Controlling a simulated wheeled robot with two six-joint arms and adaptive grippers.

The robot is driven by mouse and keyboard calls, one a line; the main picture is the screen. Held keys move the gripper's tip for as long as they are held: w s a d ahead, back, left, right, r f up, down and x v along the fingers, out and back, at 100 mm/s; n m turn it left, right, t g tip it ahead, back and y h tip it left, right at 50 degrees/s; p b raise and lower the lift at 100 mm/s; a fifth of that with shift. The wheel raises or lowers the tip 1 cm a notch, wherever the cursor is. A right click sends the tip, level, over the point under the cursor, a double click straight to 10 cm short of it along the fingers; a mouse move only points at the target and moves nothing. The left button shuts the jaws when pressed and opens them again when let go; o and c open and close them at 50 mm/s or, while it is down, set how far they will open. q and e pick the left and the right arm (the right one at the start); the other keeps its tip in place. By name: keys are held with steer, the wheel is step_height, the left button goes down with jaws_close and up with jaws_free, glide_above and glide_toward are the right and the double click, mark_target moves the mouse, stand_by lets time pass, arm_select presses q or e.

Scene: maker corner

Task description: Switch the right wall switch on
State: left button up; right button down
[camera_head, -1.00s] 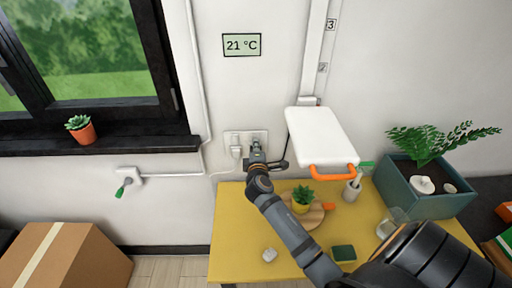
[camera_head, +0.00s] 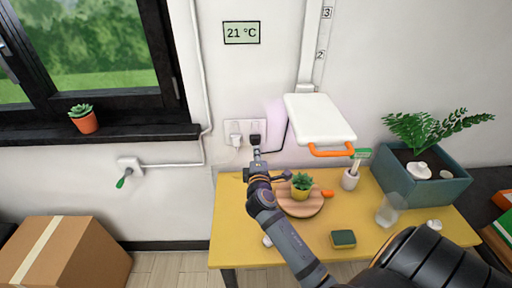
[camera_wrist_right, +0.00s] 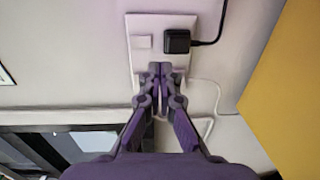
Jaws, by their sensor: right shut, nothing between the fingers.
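A white double wall plate (camera_head: 232,127) is on the wall above the yellow table. In the right wrist view a pale square switch (camera_wrist_right: 143,42) sits on the plate beside the black plug (camera_wrist_right: 177,41). Whether it is on or off cannot be told from its rocker. My right gripper (camera_head: 257,154) is shut and empty, just below and in front of the plate. Its fingertips (camera_wrist_right: 160,68) cover part of the plate in the wrist view. My left gripper is out of view.
A white panel (camera_head: 318,118) with an orange handle juts out right of the plate. The yellow table (camera_head: 232,225) carries a potted plant (camera_head: 301,186) on a round board, a cup (camera_head: 350,180) and a sponge (camera_head: 343,239). A black cable runs from the black plug.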

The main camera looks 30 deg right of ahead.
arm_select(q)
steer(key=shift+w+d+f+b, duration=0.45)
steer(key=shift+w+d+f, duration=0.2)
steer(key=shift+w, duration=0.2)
arm_select(e)
steer(key=v, duration=0.4)
steer(key=shift+s+a+f, duration=0.15)
steer(key=shift+s+f, duration=0.1)
steer(key=shift+f, duration=0.15)
steer(key=shift+f, duration=0.1)
